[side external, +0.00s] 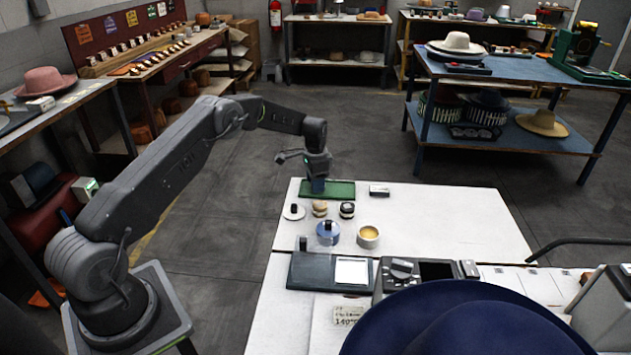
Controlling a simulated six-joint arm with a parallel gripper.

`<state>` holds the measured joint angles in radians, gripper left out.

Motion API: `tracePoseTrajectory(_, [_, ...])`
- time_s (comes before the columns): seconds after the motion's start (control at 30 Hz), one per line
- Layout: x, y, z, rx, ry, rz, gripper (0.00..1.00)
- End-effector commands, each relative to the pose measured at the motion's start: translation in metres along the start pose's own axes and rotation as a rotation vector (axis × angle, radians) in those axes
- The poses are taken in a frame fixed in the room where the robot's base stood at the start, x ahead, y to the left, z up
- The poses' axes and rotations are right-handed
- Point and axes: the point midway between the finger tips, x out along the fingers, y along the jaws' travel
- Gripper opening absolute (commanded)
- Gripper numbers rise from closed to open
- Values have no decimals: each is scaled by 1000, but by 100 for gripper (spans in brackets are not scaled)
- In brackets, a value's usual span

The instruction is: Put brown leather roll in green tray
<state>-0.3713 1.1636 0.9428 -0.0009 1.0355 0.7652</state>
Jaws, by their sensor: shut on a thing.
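My gripper (318,181) points down at the green tray (342,188) at the far left of the white table. It is shut on a small bluish thing (318,187) low over the tray's left part. Whether that thing touches the tray is too small to tell. I cannot make out a brown leather roll for certain. A small tan and brown round thing (320,208) stands on the table just in front of the tray.
Near the tray stand a white disc with a dark knob (294,212), a black-and-white round thing (347,210), a blue round pad (328,233), a yellow-filled bowl (368,237) and a grey block (379,191). The white table's right part (455,215) is clear. A navy hat (460,320) fills the foreground.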

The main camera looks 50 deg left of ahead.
Motion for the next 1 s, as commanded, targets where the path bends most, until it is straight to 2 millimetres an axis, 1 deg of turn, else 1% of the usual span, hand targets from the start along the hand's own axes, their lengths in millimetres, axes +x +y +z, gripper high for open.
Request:
tracePoseTrajectory(0.37, [4, 0, 0, 0, 2, -1, 20])
tracePoseTrajectory(0.4, [4, -1, 0, 0, 2, -1, 45])
tracePoseTrajectory(0.63, [4, 0, 0, 0, 2, -1, 67])
tracePoseTrajectory(0.87, [3, 0, 0, 0, 2, -1, 68])
tracePoseTrajectory(1.0, [-5, -1, 0, 0, 3, -2, 68])
